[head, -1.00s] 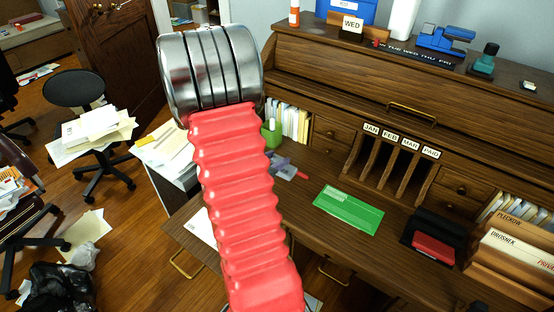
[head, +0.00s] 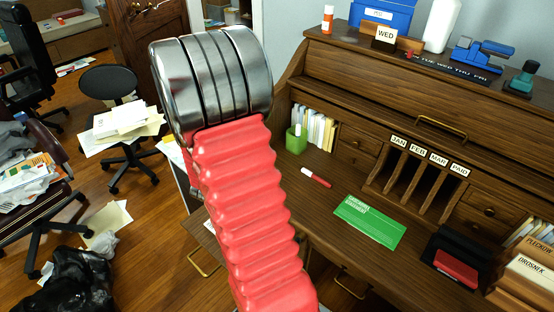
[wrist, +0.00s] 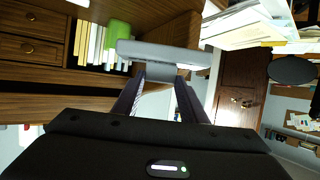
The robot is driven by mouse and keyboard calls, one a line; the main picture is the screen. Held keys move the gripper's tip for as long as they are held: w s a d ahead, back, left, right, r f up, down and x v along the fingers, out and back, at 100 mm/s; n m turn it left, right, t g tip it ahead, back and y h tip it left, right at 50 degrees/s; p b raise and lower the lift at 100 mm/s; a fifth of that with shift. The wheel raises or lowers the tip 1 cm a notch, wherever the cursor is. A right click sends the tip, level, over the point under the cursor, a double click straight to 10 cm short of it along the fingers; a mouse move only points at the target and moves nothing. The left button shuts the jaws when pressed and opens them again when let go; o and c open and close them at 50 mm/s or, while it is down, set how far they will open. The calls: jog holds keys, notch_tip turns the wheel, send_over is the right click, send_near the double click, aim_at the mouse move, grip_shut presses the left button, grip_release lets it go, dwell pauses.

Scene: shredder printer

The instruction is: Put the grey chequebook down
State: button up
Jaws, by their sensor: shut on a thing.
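The grey chequebook (wrist: 185,54) shows in the wrist view as a pale grey slab seen nearly edge-on across the fingertips. My gripper (wrist: 160,80) is shut on it, with one dark finger on each side. It is held in front of the desk's shelf side, clear of what lies behind it. In the head view my red arm and its metal end hide both the gripper and the chequebook. The wooden roll-top desk (head: 310,225) stands to the right of my arm.
A red marker (head: 316,178) and a green slip (head: 368,221) lie on the desktop, with bare wood between them. A green cup (head: 296,140) stands by upright books. A black tray holding a red booklet (head: 455,267) is at right. A paper-laden stool (head: 122,122) stands left.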

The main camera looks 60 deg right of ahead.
jog(key=w+a+r+n+t+y, duration=0.3)
jog(key=w+a+n+t+y, duration=0.3)
jog(key=w+a, duration=1.1)
jog(key=w+a+r+n+t+y, duration=0.1)
jog(key=a+n+y, duration=0.2)
jog(key=a, duration=0.8)
jog(key=w+a+r+n+t+y, duration=0.1)
jog(key=a+n+y, duration=0.2)
jog(key=a, duration=0.9)
jog(key=shift+r+n+t, duration=0.25)
jog(key=shift+n+t, duration=0.05)
jog(key=shift+n, duration=0.5)
